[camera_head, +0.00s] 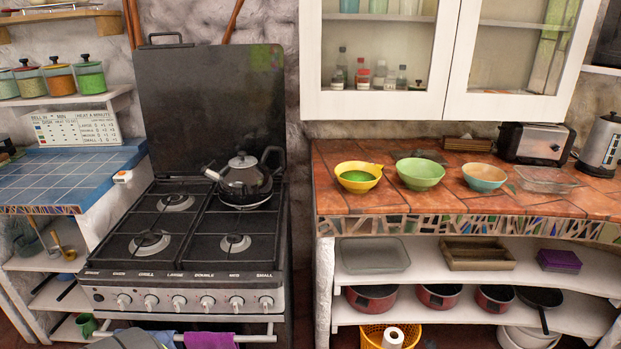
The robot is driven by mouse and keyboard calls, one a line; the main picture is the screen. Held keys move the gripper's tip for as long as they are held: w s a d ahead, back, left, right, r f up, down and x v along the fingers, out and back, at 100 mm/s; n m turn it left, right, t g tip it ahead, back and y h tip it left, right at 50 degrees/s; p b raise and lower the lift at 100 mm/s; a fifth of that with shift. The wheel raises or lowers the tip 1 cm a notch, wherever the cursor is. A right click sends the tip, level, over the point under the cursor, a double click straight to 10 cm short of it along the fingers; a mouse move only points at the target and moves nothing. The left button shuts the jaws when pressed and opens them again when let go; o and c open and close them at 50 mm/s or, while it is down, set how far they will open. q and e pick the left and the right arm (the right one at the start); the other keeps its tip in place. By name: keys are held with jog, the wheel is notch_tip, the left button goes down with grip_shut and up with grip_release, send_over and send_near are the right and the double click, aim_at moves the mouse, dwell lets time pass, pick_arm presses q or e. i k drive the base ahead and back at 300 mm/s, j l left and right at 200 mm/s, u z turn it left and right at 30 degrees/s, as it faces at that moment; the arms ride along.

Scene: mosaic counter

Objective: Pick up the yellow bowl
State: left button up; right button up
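The yellow bowl (358,186) stands upright on the tiled counter (400,206), near its left end and close to the front edge. Its outside and rim are yellow and its inside is green. It is the leftmost of three bowls in a row, and nothing covers it.
A green bowl (420,175) and an orange-rimmed bowl (484,179) stand to its right. A glass dish (545,180), toaster (535,143) and kettle (600,145) are farther right. The stove (190,240) is left, beyond a gap. White cabinets (375,106) hang above.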

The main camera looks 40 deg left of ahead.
aim_at(357, 177)
jog(key=u, duration=1.15)
